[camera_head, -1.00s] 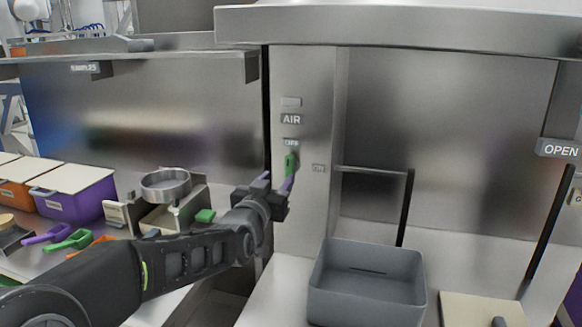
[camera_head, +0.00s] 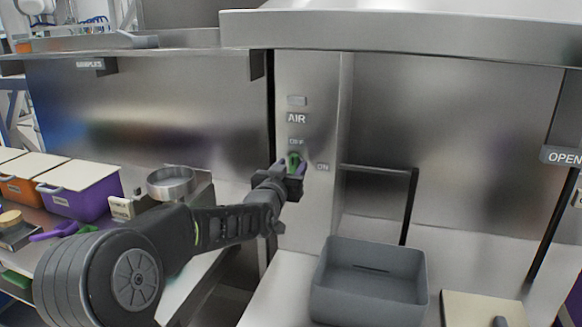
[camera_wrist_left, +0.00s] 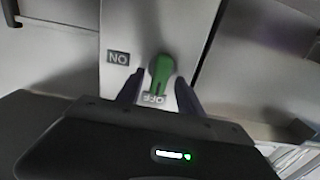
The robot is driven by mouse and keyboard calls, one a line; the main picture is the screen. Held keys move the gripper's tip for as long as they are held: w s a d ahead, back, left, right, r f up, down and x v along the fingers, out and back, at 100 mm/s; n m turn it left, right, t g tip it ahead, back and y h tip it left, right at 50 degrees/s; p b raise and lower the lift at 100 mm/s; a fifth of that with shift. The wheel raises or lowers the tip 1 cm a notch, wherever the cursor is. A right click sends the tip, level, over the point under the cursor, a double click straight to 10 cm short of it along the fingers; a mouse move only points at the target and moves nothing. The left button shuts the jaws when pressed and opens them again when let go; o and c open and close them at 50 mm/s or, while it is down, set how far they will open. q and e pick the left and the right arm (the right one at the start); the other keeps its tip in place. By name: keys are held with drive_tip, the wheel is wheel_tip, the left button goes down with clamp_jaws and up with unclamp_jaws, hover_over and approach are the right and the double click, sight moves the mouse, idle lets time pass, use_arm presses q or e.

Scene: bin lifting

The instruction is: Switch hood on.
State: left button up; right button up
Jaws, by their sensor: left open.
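The green hood switch (camera_head: 294,158) sits on the metal panel below the AIR label. The OFF label (camera_head: 296,142) is above it and the ON label (camera_head: 322,167) is to its right. In the left wrist view the green handle (camera_wrist_left: 161,70) points at the OFF label (camera_wrist_left: 153,99), with the ON label (camera_wrist_left: 118,57) to its left. My left gripper (camera_head: 290,166) is open, with one purple finger on each side of the handle; whether they touch it I cannot tell. The fingers also show in the left wrist view (camera_wrist_left: 158,92). My right gripper is not in view.
A grey bin (camera_head: 368,285) stands on the hood's work surface, right of my left arm. A black-and-grey bar handle (camera_head: 411,205) is behind it. A metal pan (camera_head: 170,182) and a purple box (camera_head: 84,192) stand at the left. The hood's metal edge (camera_head: 400,37) spans the top.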

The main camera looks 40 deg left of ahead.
use_arm(q)
drive_tip(key=shift+c, duration=0.4)
clamp_jaws()
